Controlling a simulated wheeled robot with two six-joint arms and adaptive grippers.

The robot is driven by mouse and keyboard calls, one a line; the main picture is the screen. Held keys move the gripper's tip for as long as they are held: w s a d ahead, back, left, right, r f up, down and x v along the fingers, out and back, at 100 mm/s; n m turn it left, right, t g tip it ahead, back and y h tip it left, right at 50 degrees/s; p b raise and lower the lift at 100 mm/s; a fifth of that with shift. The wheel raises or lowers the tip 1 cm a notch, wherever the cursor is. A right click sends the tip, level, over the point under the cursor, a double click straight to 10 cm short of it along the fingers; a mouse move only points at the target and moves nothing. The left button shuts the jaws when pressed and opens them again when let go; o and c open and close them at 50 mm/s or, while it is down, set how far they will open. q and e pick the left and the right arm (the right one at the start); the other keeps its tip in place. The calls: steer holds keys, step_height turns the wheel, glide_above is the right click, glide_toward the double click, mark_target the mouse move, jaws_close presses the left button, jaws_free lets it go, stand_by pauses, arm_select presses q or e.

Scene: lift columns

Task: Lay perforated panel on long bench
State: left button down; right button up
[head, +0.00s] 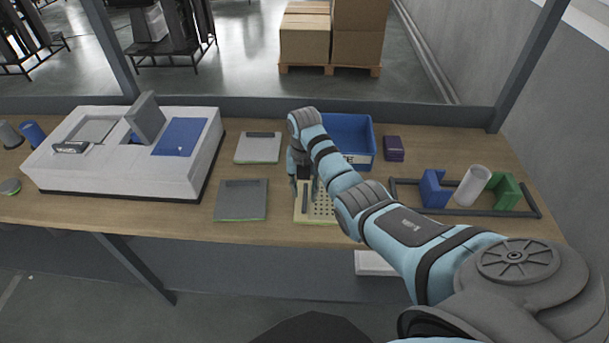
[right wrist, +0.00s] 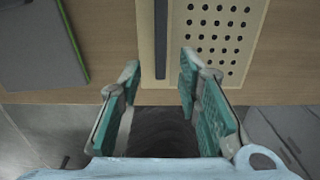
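The perforated panel (head: 324,212) is a cream plate with rows of small holes and a dark raised bar along its left part. It lies on the long wooden bench (head: 140,216) near the front edge, and the arm hides part of it in the head view. My right gripper (head: 304,187) is over the bar side of the panel. In the right wrist view the gripper (right wrist: 160,68) is open, with its teal-padded fingers apart on either side of the line of the bar (right wrist: 161,40). Nothing is held between them. The holes of the panel (right wrist: 222,38) show at the right. My left gripper is out of view.
Grey plates (head: 241,200) (head: 258,148) lie left of the panel. A blue bin (head: 348,135) and a dark purple box (head: 393,149) stand behind. A dark frame with blue and green blocks (head: 505,190) lies right. A large white fixture (head: 180,176) fills the left.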

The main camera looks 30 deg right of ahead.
step_height(320, 180, up, 8)
steer(key=shift+r, duration=0.1)
stand_by(0.4)
